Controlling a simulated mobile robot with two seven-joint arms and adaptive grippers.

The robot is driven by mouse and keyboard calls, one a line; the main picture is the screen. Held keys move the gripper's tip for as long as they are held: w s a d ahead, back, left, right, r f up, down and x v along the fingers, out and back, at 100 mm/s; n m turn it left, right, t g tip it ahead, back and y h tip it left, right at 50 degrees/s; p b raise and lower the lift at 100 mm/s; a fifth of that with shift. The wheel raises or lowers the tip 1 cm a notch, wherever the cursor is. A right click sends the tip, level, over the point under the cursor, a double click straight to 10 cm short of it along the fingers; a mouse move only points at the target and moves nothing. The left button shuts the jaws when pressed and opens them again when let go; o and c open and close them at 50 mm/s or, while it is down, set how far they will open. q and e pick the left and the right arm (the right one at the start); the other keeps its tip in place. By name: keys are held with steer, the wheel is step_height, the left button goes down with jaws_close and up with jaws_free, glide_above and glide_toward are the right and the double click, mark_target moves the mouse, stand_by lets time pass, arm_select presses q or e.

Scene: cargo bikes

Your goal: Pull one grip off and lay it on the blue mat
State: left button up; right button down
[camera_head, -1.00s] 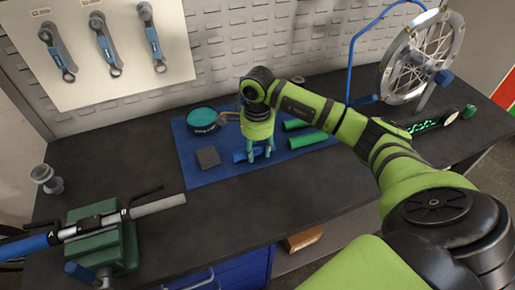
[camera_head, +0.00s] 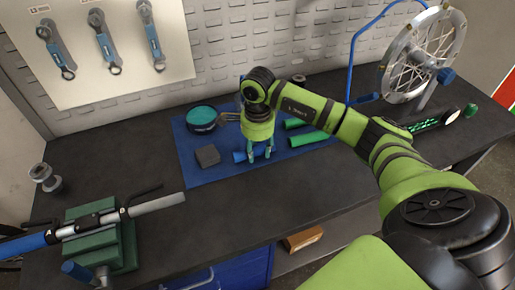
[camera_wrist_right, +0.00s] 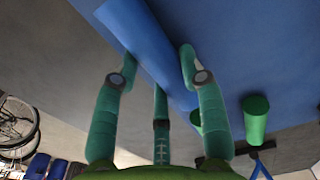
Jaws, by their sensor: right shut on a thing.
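The handlebar (camera_head: 160,205) is clamped at the front left. Its right end is a bare grey tube, and a blue grip (camera_head: 24,245) is on its left end. Another blue grip (camera_head: 239,156) lies along the front part of the blue mat (camera_head: 205,176). My right gripper (camera_head: 259,158) points down over the mat, shut on this grip. In the right wrist view the blue grip (camera_wrist_right: 150,38) runs between the fingers (camera_wrist_right: 157,58), at or very near the mat surface. The fingers hide part of it. My left gripper is not in view.
Two green tubes (camera_head: 308,139) lie on the mat right of my gripper. A dark block (camera_head: 207,156) and a round teal tin (camera_head: 201,118) are to its left. A green vise (camera_head: 100,243) holds the handlebar. A spoked wheel (camera_head: 415,55) stands at the back right. The bench front is clear.

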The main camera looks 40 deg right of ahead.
steer(key=shift+f, duration=0.3)
stand_by(0.5)
steer(key=c, duration=0.6)
jaws_free()
steer(key=shift+c, duration=0.2)
